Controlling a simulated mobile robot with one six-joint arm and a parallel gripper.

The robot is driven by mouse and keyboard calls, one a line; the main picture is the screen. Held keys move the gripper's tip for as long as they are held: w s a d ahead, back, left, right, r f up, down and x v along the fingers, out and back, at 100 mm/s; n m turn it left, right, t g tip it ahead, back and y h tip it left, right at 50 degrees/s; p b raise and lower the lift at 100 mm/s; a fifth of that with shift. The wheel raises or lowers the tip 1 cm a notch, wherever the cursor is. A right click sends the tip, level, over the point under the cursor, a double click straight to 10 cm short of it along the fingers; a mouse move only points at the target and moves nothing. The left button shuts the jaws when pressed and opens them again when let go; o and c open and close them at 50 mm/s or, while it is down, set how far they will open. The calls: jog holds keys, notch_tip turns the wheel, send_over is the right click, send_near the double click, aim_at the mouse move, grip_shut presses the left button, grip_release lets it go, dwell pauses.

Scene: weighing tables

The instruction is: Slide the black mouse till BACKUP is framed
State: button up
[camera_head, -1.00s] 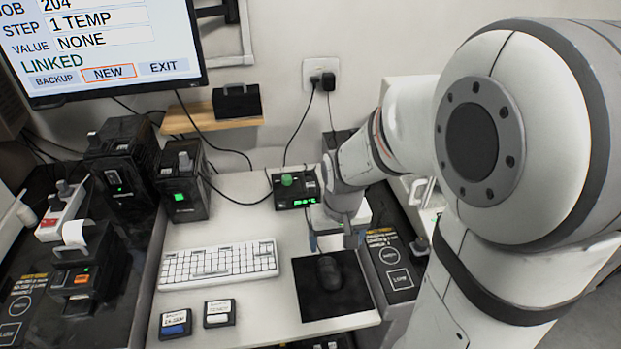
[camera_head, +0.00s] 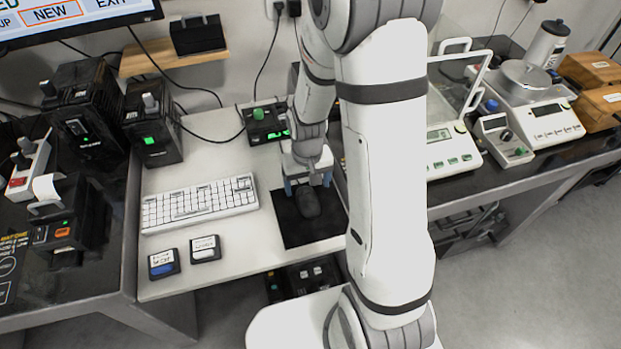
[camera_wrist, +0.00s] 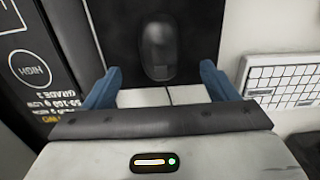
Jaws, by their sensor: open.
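The black mouse (camera_head: 307,203) lies on a black mat (camera_head: 292,232) on the white desk, right of the keyboard. My gripper (camera_head: 308,186) is at the far end of the mouse, with its blue fingers apart. In the wrist view the mouse (camera_wrist: 157,48) sits beyond and between the two open fingertips of my gripper (camera_wrist: 165,72), and nothing is held. The monitor (camera_head: 75,20) is partly cut off at the top. An orange frame is around NEW (camera_head: 62,43); BACKUP is mostly cut off at the left, with EXIT to the right.
A white keyboard (camera_head: 199,204) and two small square cartridges (camera_head: 164,263) (camera_head: 205,248) lie left of the mat. A small black box with a green knob (camera_head: 264,122) stands behind my gripper. Balances (camera_head: 530,96) stand on the right table.

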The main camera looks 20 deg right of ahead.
aim_at(308, 197)
notch_tip(308, 197, down, 7)
jog(key=shift+r, duration=0.1)
dwell(0.4)
jog(key=c, duration=1.1)
jog(key=shift+a+b, duration=0.35)
jog(key=shift+a, duration=2)
jog(key=o, duration=1.1)
jog(key=shift+r, duration=0.1)
jog(key=shift+r, duration=3.85)
